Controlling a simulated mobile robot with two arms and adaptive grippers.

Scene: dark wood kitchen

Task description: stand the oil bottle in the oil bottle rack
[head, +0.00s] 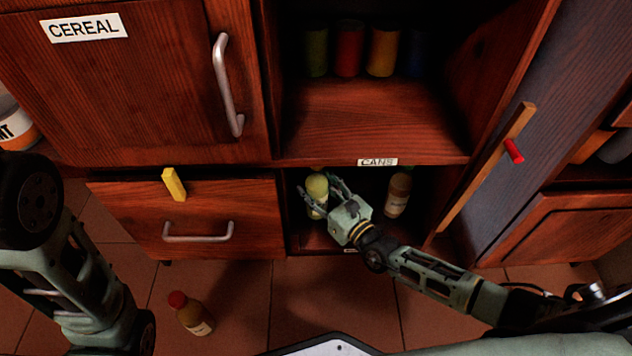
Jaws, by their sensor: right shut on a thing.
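My right gripper (318,200) reaches into the low open compartment (370,185) under the CANS shelf. It is shut on a pale yellow-green bottle (317,186), which looks roughly upright; its base is partly hidden by the gripper. I take this as the oil bottle, but its label cannot be read. I cannot tell whether the bottle touches the compartment floor. The compartment's front edge has a small label too small to read, so I cannot confirm it is the rack. Of my left arm only links show at the left edge; its gripper is out of view.
A brown bottle (398,194) with a pale label stands right of the gripper in the same compartment. A red-capped bottle (191,313) is on the tiled floor. Several cans (348,50) stand on the shelf above. A drawer (200,215) is left; an open door (505,130) is right.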

